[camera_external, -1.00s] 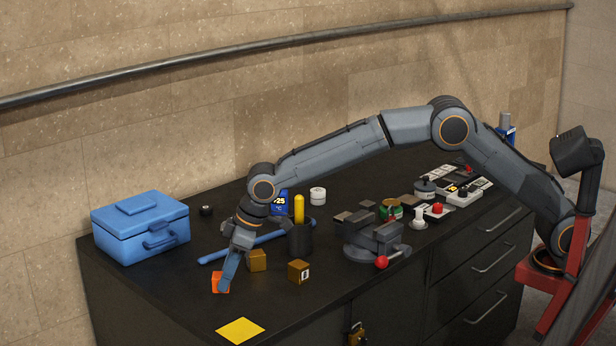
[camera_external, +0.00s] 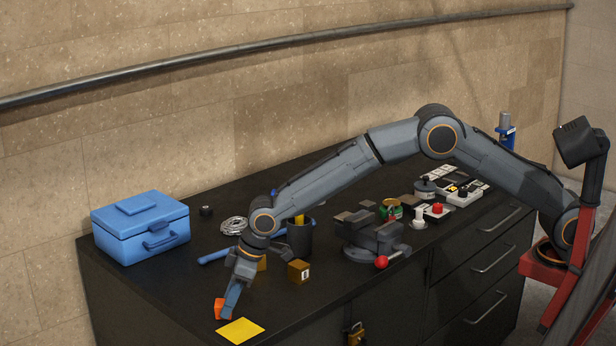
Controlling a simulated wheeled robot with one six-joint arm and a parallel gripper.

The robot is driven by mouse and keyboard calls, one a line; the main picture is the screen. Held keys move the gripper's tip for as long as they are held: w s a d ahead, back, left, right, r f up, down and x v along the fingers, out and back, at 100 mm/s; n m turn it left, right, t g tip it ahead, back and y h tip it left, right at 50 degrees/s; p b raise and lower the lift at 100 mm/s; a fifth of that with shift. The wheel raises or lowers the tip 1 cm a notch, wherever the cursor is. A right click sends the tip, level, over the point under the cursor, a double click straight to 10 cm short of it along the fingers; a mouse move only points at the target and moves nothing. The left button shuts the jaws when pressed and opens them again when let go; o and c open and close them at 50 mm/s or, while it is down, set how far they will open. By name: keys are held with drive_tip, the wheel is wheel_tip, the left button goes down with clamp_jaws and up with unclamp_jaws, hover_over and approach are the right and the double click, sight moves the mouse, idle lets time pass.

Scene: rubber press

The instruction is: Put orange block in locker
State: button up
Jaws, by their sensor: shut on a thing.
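The small orange block (camera_external: 219,307) is at the left front part of the black worktop, just behind the yellow square (camera_external: 240,331). My gripper (camera_external: 226,313) points down and is shut on the orange block; its fingers hide part of it. I cannot tell whether the block touches the worktop. No open locker shows. Below the worktop is a black cabinet with drawers (camera_external: 483,265) and a brass padlock (camera_external: 356,334) on its front, cut off by the lower edge.
A brown block (camera_external: 299,272) stands right of my gripper; another (camera_external: 262,264) is partly hidden behind my wrist. A dark cup (camera_external: 300,240) and a vise (camera_external: 372,240) stand farther right. A closed blue box (camera_external: 141,228) stands at the left back. The worktop left of my gripper is clear.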

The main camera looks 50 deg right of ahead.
drive_tip(key=o, duration=1.1)
drive_tip(key=shift+r, duration=0.45)
drive_tip(key=b+v, duration=0.2)
drive_tip(key=v, duration=0.9)
drive_tip(key=shift+s+d+r+b, duration=0.15)
drive_tip(key=shift+b, duration=0.15)
